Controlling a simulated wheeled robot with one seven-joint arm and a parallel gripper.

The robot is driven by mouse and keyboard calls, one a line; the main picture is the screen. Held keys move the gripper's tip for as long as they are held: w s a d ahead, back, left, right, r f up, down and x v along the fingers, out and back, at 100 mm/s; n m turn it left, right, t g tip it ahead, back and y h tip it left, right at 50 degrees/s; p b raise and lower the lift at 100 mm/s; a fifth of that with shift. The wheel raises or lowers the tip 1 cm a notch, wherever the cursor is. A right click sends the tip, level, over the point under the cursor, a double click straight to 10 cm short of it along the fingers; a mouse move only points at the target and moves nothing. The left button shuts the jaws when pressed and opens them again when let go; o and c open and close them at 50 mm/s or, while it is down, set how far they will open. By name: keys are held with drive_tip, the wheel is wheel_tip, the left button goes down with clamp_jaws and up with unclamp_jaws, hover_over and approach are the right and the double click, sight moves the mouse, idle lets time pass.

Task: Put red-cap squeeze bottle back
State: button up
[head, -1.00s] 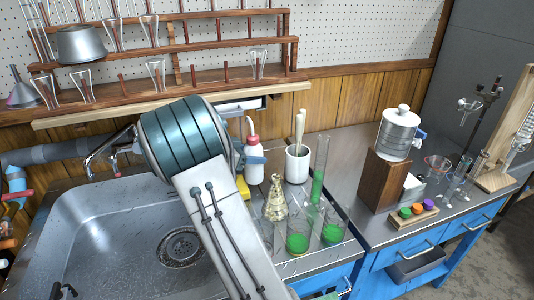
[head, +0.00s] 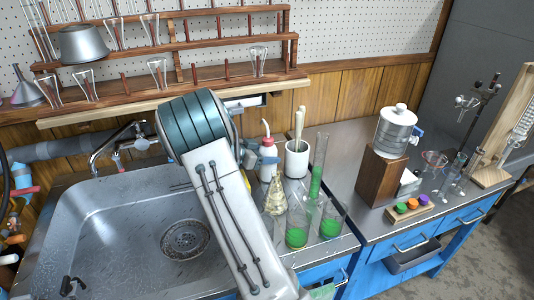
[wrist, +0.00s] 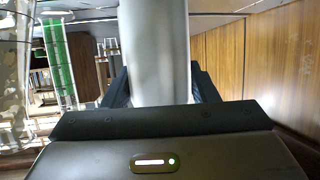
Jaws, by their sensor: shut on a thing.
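The red-cap squeeze bottle (head: 268,148) is white and upright in the head view, close to the left side of a white cup. Its lower part is hidden behind my arm and a flask, so I cannot tell whether its base touches the counter. In the wrist view the bottle's pale body (wrist: 154,50) stands between the two dark fingers of my gripper (wrist: 160,88), which is shut on it. The red cap is out of the wrist view. In the head view my arm hides most of the gripper.
The white cup (head: 297,158) holds pestle-like rods. A yellowish flask (head: 276,195), a tall green-filled cylinder (head: 317,170) and green-filled beakers (head: 297,236) crowd the counter in front and to the right. The sink (head: 110,235) lies left. A wooden shelf (head: 180,98) overhangs the back.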

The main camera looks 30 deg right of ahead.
drive_tip(key=shift+f+b, duration=0.15)
drive_tip(key=shift+b, duration=0.2)
drive_tip(key=o, duration=0.7)
drive_tip(key=shift+r+p, duration=0.25)
drive_tip(key=shift+p, duration=0.15)
drive_tip(key=s+v, duration=0.1)
drive_tip(key=v, duration=1)
drive_tip(key=s+a+r+n+t+y, duration=0.1)
drive_tip(key=s+a+n+y, duration=0.5)
drive_tip(key=s, duration=0.7)
drive_tip(key=s+a+r+n+t+y, duration=0.1)
drive_tip(key=s+a+n+y, duration=0.6)
drive_tip(key=s+a+n, duration=0.4)
drive_tip(key=shift+s+n+t+y, duration=0.3)
drive_tip(key=shift+s+n+t, duration=0.1)
drive_tip(key=shift+s+n, duration=0.55)
drive_tip(key=shift+s+r, duration=0.1)
